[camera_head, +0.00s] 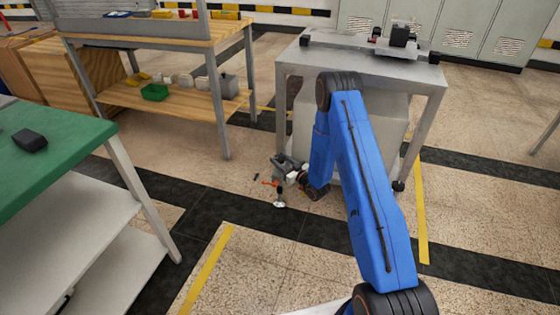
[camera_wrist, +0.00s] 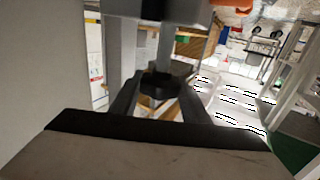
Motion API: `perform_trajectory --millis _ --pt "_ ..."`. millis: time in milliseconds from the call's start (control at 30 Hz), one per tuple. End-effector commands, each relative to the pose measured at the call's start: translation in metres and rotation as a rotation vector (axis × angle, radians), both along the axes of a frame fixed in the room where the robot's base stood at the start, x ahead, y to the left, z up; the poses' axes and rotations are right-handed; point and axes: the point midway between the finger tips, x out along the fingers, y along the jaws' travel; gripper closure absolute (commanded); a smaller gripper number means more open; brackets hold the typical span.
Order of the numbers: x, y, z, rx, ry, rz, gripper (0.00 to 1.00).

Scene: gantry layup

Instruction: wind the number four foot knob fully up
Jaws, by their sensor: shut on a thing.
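A dark lobed knob (camera_wrist: 160,84) on a light threaded-looking stem (camera_wrist: 166,46) sits in the middle of the wrist view. My gripper (camera_wrist: 160,100) has its two dark fingers on either side of the knob and is shut on it. In the head view my gripper (camera_head: 284,178) is low by the front left leg of a grey metal table (camera_head: 300,62). A round foot pad (camera_head: 279,204) shows just below it near the floor. The knob is hard to make out there, and no number is readable. The pad's contact with the floor is unclear.
Another dark foot (camera_head: 398,186) is at the table's front right leg. A fixture with a black block (camera_head: 403,33) is on the tabletop. A wooden workbench (camera_head: 180,98) with a green bin (camera_head: 155,92) stands left, and a green-topped table (camera_head: 50,150) nearer. Floor between is mostly clear.

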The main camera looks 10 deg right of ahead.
Motion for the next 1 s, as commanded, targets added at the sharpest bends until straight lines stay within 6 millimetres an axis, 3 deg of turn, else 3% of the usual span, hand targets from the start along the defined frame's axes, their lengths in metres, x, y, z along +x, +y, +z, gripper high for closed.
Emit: perform_trajectory --millis 567,600,667,1000 --pt "0.0003 -0.0001 -0.0004 0.000 0.000 0.030 0.80" --pt "0.0003 -0.0001 -0.0003 0.000 0.000 0.030 0.53" --pt "0.0003 -0.0001 -0.0003 0.000 0.000 0.030 0.39" --pt "-0.0012 -0.0010 -0.0002 0.000 0.000 0.029 0.39"
